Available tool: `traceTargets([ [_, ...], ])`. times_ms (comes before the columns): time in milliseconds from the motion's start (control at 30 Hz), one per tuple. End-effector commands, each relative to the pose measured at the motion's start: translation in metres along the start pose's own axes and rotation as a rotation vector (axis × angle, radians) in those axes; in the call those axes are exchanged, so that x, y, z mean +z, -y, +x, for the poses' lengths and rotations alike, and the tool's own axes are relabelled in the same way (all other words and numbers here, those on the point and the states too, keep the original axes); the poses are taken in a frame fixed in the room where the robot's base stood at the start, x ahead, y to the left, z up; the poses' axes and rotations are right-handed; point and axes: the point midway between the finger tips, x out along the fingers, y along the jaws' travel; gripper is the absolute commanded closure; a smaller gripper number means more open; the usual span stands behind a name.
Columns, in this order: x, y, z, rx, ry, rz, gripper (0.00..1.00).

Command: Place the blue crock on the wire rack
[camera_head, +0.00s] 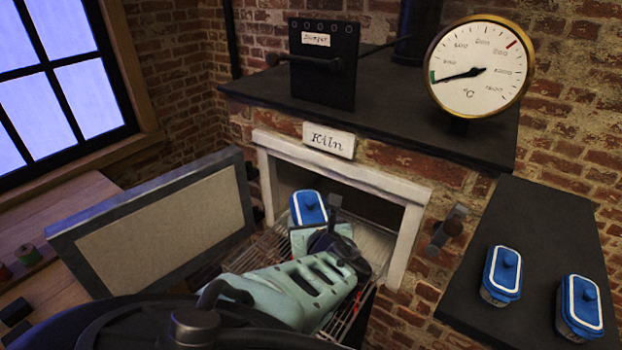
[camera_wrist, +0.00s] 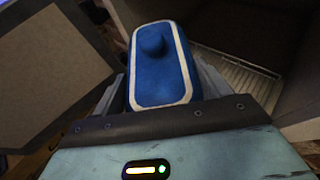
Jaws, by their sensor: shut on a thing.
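The blue crock (camera_head: 308,207) has a blue lid with a white border line and a round knob. It is at the kiln mouth in the head view, and it fills the middle of the wrist view (camera_wrist: 160,70). My gripper (camera_head: 320,220) is shut on the crock, with a finger on each side of it in the wrist view. The wire rack (camera_head: 345,318) extends from inside the kiln out under my arm, and its wires also show at the right of the wrist view (camera_wrist: 240,78). Whether the crock touches the rack is hidden.
The kiln door (camera_head: 155,225) stands open at the left. The white kiln frame (camera_head: 405,245) borders the opening. Two more blue-lidded crocks (camera_head: 502,273) (camera_head: 580,307) stand on the dark shelf (camera_head: 535,225) at the right. A wooden bench (camera_head: 60,215) with spools is at the left.

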Motion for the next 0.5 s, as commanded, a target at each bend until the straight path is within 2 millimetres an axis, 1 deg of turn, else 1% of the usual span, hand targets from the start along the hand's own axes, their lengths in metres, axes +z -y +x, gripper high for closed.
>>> traceTargets([
  [67, -0.004, -0.001, 0.003, 0.001, 0.002, -0.001, 0.67],
  [333, -0.042, 0.000, 0.018, 0.000, 0.002, 0.000, 0.67],
  [500, -0.053, 0.000, 0.023, 0.001, 0.003, 0.000, 0.67],
])
